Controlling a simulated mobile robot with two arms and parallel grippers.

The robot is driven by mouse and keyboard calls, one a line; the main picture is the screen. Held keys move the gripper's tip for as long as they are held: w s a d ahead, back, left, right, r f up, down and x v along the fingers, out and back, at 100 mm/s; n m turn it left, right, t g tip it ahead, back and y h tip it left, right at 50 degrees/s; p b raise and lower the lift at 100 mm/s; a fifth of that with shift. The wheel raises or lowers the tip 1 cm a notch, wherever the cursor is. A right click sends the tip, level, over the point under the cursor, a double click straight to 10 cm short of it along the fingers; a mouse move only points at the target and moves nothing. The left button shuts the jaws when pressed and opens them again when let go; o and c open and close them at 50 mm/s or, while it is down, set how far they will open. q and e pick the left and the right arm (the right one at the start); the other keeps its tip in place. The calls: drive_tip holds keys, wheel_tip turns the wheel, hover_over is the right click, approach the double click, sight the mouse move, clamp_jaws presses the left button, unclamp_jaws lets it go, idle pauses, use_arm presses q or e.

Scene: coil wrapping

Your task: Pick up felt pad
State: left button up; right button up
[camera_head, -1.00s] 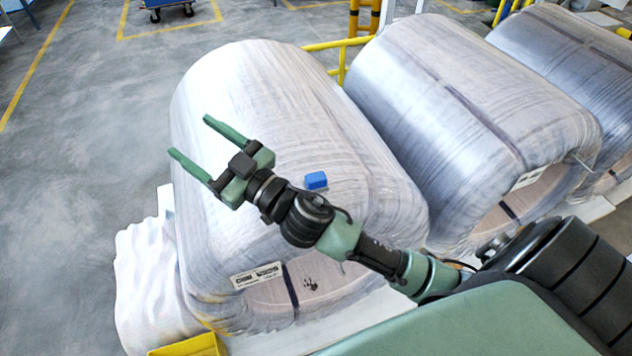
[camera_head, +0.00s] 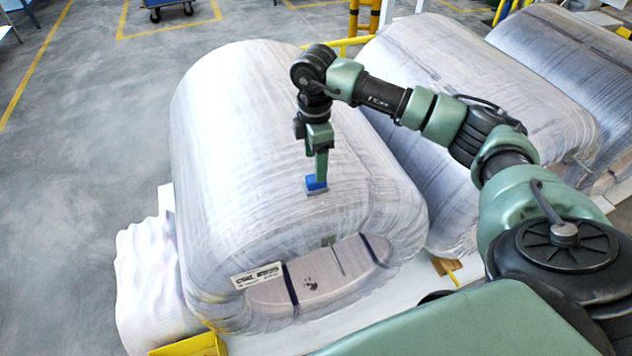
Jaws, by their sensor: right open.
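The felt pad (camera_head: 315,185) is a small blue block on top of the nearest wrapped coil (camera_head: 235,120). My right gripper (camera_head: 318,180) points down at the pad, its fingertips right at the pad's upper face. From this angle one finger mostly hides the other. The jaws are open, and I cannot tell whether the fingers touch the pad. Part of the pad is hidden behind the fingers. My left gripper is not in view.
Two more wrapped coils stand to the right, the nearer one (camera_head: 440,110) behind my right arm. A yellow bin (camera_head: 190,346) is at the bottom, beside bunched white wrap (camera_head: 150,285). Yellow railing (camera_head: 350,42) stands behind the coils. Grey floor is free at left.

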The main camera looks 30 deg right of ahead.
drive_tip(key=f+p, duration=0.1)
drive_tip(key=f, duration=0.1)
drive_tip(key=f+p, duration=0.1)
drive_tip(key=f, duration=0.2)
drive_tip(key=shift+s+f+p, duration=0.2)
drive_tip(key=shift+f+p, duration=0.1)
drive_tip(key=shift+p, duration=0.1)
drive_tip(key=shift+w+f, duration=0.1)
drive_tip(key=shift+f, duration=0.35)
clamp_jaws()
drive_tip(key=shift+r, duration=0.1)
drive_tip(key=shift+r, duration=0.45)
wheel_tip(320, 180, up, 19)
drive_tip(key=b, duration=0.4)
